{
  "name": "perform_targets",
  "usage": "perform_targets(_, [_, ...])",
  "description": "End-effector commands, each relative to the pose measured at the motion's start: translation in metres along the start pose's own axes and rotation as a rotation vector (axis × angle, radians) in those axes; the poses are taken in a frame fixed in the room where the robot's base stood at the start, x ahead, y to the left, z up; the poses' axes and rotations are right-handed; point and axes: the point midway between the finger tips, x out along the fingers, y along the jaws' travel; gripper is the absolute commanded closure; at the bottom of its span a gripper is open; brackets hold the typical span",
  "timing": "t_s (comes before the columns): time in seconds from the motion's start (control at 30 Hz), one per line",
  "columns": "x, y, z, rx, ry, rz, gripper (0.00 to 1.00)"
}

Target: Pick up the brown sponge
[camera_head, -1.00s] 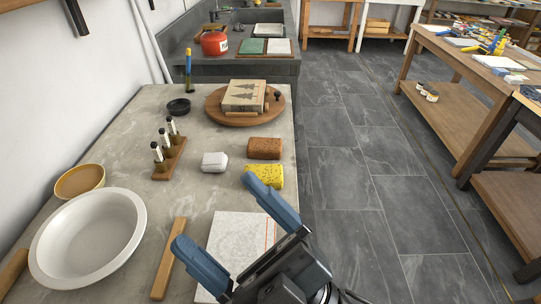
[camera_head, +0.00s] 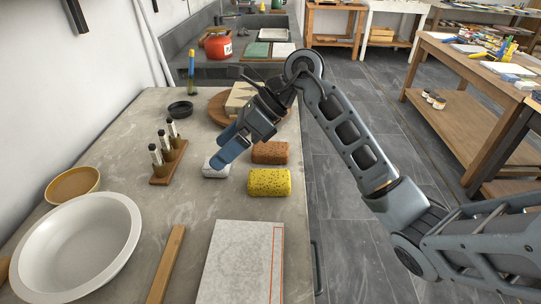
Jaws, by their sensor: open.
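The brown sponge (camera_head: 271,153) lies on the grey stone counter, just behind a yellow sponge (camera_head: 269,182). My gripper (camera_head: 226,150) is above the counter to the left of the brown sponge, with its blue fingers pointing down and to the left. It is open and holds nothing that I can see. The fingers overlap a white block (camera_head: 215,168) in the view and hide part of it. I cannot tell how high the fingertips are above the counter.
A round wooden board (camera_head: 219,108) with a block on it stands behind, partly hidden by my arm. A wooden holder with several dark-handled tools (camera_head: 169,163) stands to the left. A white basin (camera_head: 76,245), a wooden strip (camera_head: 166,266) and a pale slab (camera_head: 241,262) are in front.

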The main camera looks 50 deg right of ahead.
Motion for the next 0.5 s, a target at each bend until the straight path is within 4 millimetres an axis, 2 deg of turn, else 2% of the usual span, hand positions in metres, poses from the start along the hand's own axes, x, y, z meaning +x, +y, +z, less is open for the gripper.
perform_targets(0.03, [-0.018, -0.025, -0.017, -0.009, 0.089, -0.071, 0.04])
perform_targets(0.1, [-0.041, -0.05, -0.038, -0.013, 0.201, -0.148, 0.04])
perform_targets(0.2, [-0.069, -0.075, -0.061, -0.007, 0.322, -0.229, 0.04])
perform_targets(0.3, [-0.087, -0.088, -0.074, 0.0, 0.395, -0.274, 0.04])
perform_targets(0.4, [-0.092, -0.094, -0.081, 0.003, 0.426, -0.292, 0.04])
perform_targets(0.5, [-0.085, -0.097, -0.086, 0.006, 0.43, -0.292, 0.04])
